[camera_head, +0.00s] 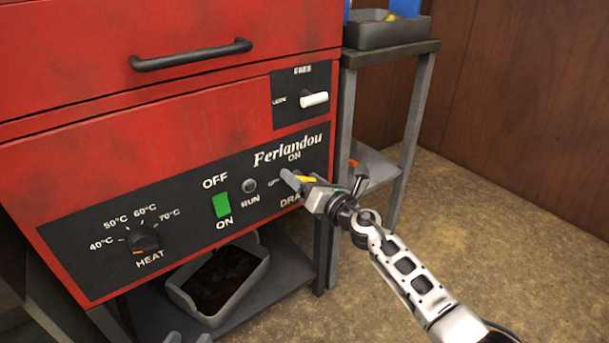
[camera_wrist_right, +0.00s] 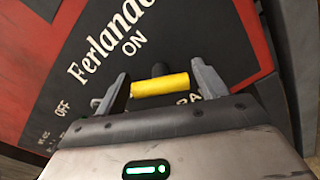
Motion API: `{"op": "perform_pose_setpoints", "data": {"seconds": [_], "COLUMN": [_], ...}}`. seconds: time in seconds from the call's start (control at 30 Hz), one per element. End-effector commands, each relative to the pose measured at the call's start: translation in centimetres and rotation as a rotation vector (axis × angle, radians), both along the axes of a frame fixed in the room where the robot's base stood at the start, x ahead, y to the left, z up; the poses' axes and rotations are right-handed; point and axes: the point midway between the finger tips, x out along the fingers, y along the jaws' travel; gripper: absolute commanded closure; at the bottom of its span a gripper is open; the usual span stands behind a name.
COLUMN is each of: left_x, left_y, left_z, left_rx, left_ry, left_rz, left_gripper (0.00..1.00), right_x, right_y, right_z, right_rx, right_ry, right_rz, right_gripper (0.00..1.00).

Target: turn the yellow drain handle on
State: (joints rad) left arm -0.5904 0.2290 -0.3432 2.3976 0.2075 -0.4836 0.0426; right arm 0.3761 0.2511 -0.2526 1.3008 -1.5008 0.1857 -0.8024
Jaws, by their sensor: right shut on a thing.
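The yellow drain handle (camera_head: 307,179) is on the black panel of the red machine, below the word ON and above the partly hidden word DRAIN. In the right wrist view the handle (camera_wrist_right: 161,85) lies crosswise between the fingers, with ON printed above it. My right gripper (camera_head: 304,187) is shut on the handle, one finger at each end (camera_wrist_right: 160,90). In the head view the fingers hide part of the handle. My left gripper (camera_head: 187,339) shows only as two separated grey fingertips at the bottom edge, with nothing visible between them.
The panel also has a green switch (camera_head: 221,205), a HEAT knob (camera_head: 143,240) and a white-handled lever (camera_head: 314,99). A grey tray (camera_head: 256,262) with dark contents sits below. A grey shelf stand (camera_head: 413,125) stands close at the right. The floor beyond is clear.

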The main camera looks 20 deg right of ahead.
Motion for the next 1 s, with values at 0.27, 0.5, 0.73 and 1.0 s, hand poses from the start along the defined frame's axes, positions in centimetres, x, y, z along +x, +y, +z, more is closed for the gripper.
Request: {"op": "perform_pose_setpoints", "data": {"seconds": [0.27,0.5,0.73,1.0], "left_x": [-0.5,-0.7,-0.3,0.0], "left_y": [0.3,0.5,0.8,1.2], "left_z": [-0.3,-1.4,-1.7,-2.2], "left_rx": [0.052,0.079,0.095,0.111], "left_ry": [0.022,0.075,0.104,0.143], "left_rz": [0.001,-0.003,0.004,0.015], "left_gripper": [0.64,0.64,0.64,0.64], "right_x": [0.0,0.0,0.0,0.0], "right_y": [-0.1,-0.1,-0.1,-0.1], "right_z": [0.0,0.0,-0.1,-0.2], "right_rx": [0.247,0.462,0.663,0.855], "right_ry": [0.093,0.170,0.243,0.313], "right_rz": [-0.001,-0.001,-0.001,-0.001], "right_gripper": [0.51,0.51,0.51,0.51]}}
